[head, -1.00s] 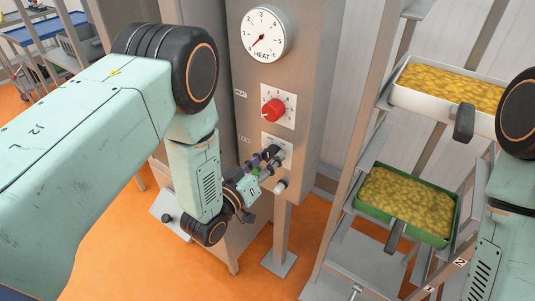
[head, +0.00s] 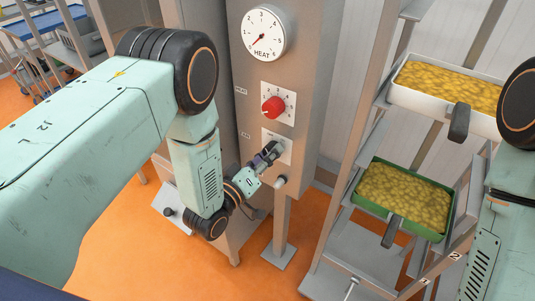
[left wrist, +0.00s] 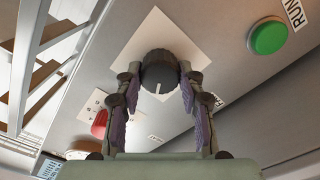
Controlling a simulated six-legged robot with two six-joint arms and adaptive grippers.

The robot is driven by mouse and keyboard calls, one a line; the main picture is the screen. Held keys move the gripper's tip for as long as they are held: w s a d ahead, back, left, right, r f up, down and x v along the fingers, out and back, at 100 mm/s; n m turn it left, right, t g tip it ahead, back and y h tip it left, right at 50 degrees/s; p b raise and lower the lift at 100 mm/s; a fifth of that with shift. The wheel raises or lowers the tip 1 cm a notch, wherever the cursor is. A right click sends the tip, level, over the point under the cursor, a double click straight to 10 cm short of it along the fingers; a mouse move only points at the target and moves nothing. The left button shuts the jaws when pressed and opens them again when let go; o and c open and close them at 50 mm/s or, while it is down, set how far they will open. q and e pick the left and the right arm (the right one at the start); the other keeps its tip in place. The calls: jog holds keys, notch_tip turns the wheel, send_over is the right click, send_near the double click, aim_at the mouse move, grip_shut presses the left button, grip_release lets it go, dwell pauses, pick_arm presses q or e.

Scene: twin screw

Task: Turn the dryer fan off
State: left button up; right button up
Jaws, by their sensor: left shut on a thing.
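The black fan knob (left wrist: 159,72) sits on a white square plate (left wrist: 128,57) on the grey dryer panel. A white pointer line shows on its face in the left wrist view. My left gripper (left wrist: 160,78) is shut on the knob, with one finger on each side. In the head view the gripper (head: 268,155) reaches the lower white plate from the left and hides part of the knob. The scale around the knob is too small or hidden to read. My right gripper is out of view.
Above the knob are a red knob (head: 273,107) and a white HEAT dial (head: 265,33). A green button (left wrist: 267,38) beside a RUN label is close by. A rack at the right holds a white tray (head: 398,95) and a green tray (head: 440,232) of yellow pieces.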

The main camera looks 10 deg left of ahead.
pick_arm(q)
jog(key=shift+w+r, duration=0.1)
jog(key=shift+r, duration=0.1)
jog(key=o, duration=1.2)
jog(key=shift+f, duration=0.15)
jog(key=v, duration=1.2)
jog(key=shift+f, duration=0.1)
